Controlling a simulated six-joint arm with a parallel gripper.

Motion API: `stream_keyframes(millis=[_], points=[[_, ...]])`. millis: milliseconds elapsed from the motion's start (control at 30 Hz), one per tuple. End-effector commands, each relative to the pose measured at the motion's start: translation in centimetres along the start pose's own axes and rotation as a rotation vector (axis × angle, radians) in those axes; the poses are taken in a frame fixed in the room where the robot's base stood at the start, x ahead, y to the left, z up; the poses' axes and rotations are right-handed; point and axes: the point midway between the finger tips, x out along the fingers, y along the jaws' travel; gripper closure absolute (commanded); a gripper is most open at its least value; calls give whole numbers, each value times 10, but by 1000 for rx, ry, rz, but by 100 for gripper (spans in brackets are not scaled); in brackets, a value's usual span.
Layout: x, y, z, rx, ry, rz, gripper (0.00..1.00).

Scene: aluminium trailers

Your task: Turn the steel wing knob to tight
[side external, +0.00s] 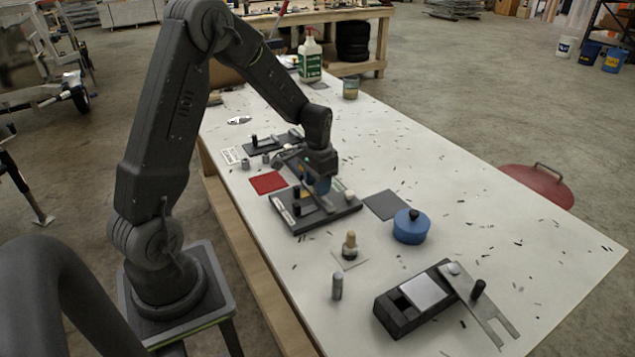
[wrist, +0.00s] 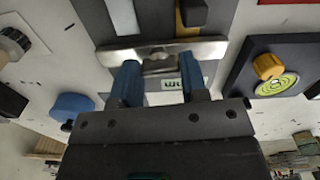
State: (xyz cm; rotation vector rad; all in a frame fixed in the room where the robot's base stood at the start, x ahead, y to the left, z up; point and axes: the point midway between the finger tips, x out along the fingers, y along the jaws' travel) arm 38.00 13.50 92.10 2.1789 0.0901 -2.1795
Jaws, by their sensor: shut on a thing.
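The steel wing knob (wrist: 160,48) shows in the wrist view as a bright metal bar with a raised hub, lying across the picture. My gripper (wrist: 158,66) has its blue fingers on either side of the hub, shut on the knob. In the side external view my gripper (side external: 317,184) points down at a dark board (side external: 287,216) on the table, and it hides most of the knob. A small printed label (wrist: 172,83) shows between the fingers, too small to read surely.
A red square (side external: 268,182) and a grey square (side external: 386,205) flank the board. A blue lidded pot (side external: 410,228), a small wooden-topped knob (side external: 349,245) and a dark box with a metal plate (side external: 425,290) stand nearer. A yellow knob (wrist: 269,66) is at the right in the wrist view.

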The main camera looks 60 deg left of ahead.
Motion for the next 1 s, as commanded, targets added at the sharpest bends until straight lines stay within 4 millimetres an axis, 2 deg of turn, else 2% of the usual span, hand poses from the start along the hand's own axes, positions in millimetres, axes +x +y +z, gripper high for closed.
stream_keyframes(millis=[300,733,767,1000], points=[[-1,0,-1,83,2,-1,83],[-1,0,-1,93,2,-1,83],[-1,0,-1,93,2,-1,59],[0,0,0,92,1,-1,36]])
